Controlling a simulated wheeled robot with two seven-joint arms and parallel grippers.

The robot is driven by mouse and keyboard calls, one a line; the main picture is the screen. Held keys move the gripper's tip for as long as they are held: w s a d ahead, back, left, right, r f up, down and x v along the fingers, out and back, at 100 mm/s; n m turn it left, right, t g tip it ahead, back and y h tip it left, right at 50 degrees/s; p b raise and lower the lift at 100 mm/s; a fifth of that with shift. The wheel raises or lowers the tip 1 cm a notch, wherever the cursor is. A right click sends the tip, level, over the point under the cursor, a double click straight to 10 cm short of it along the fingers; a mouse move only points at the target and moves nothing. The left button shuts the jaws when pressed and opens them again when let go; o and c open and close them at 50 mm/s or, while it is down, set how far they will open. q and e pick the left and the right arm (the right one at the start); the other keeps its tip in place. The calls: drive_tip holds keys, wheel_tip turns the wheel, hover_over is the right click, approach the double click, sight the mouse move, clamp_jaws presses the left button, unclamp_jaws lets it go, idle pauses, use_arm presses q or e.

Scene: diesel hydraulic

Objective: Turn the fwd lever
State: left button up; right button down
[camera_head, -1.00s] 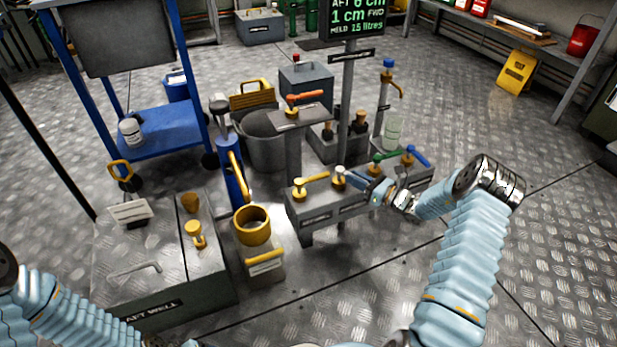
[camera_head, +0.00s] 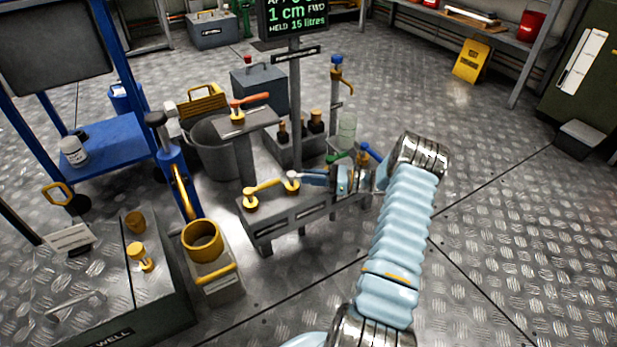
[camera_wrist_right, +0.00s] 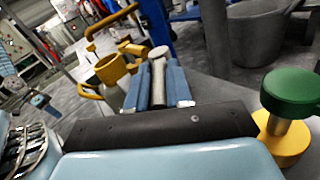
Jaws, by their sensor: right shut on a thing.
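A low grey bench (camera_head: 262,226) carries a row of levers with yellow, pale, green and blue handles. Their labels are too small to read, so I cannot tell which one is marked fwd. My right gripper (camera_head: 314,178) is at the pale lever (camera_head: 292,176), second from the left. In the right wrist view, the blue fingers of this gripper (camera_wrist_right: 157,92) are shut on the pale lever's bar (camera_wrist_right: 158,70). The green lever (camera_head: 339,158) stands beside the gripper; its knob also shows in the right wrist view (camera_wrist_right: 290,92). My left gripper is not in view.
The yellow lever (camera_head: 266,187) is left of the pale one. The blue lever (camera_head: 371,152) is close to my right wrist. A pedestal with an orange lever (camera_head: 250,100) and a display post (camera_head: 296,90) stand behind the bench. The floor at right is open.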

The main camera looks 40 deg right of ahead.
drive_tip(key=c, duration=1)
unclamp_jaws()
drive_tip(key=shift+c, duration=0.2)
drive_tip(key=v, duration=1.4)
drive_tip(key=shift+p, duration=0.4)
